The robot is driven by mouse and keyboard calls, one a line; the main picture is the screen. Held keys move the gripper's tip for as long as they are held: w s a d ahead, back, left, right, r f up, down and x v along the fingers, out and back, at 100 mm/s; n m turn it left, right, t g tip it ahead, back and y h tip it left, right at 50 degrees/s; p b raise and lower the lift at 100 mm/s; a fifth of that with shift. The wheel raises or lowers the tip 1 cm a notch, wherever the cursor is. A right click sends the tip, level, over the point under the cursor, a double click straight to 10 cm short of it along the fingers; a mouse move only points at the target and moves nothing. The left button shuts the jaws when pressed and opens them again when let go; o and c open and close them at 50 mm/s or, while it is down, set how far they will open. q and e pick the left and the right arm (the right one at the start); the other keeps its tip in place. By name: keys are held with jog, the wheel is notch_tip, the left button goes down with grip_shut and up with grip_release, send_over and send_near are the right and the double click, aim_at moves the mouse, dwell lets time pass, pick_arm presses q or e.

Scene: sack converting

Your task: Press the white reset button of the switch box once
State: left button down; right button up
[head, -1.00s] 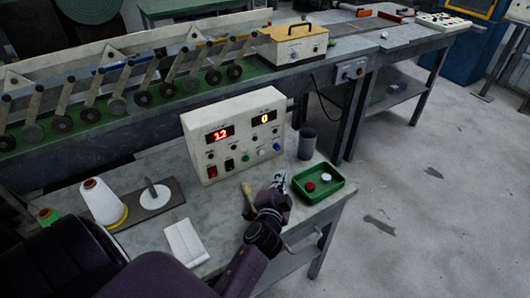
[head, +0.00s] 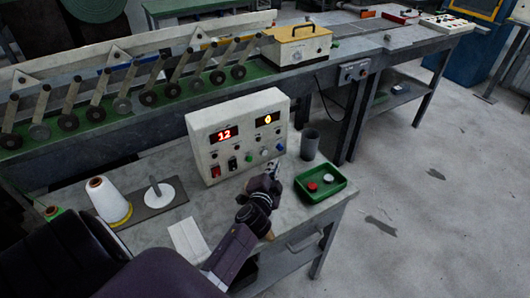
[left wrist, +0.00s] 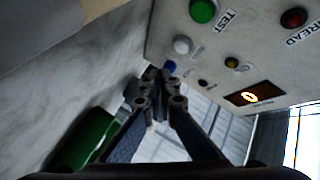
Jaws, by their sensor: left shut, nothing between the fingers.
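The cream switch box (head: 238,135) stands on the grey table, with its displays reading 12 and 0. Its white button (left wrist: 182,45) shows in the left wrist view between the green TEST button (left wrist: 203,11) and a blue button (left wrist: 169,67). My left gripper (head: 275,166) is shut and empty, low in front of the right part of the box. In the left wrist view its closed fingertips (left wrist: 160,78) appear just below the blue button and near the white one; I cannot tell whether they touch the panel. My right gripper is not in view.
A green tray (head: 326,195) with a red and a white piece lies right of my gripper. A dark cup (head: 310,145) stands behind it. A thread cone (head: 107,200) and a spindle plate (head: 160,193) stand at the left. A pale sheet (head: 188,240) lies in front.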

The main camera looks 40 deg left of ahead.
aim_at(265, 153)
pick_arm(q)
jog(key=shift+w+a, duration=0.3)
jog(key=shift+a, duration=0.35)
jog(key=shift+w+a, duration=0.25)
jog(key=shift+a, duration=0.4)
dwell(0.5)
jog(key=shift+w+a, duration=0.15)
jog(key=shift+a, duration=0.2)
jog(key=shift+w+a, duration=0.15)
jog(key=shift+a, duration=0.3)
dwell(0.6)
jog(key=shift+d, duration=0.1)
jog(key=shift+s+d, duration=0.35)
jog(key=shift+d, duration=0.4)
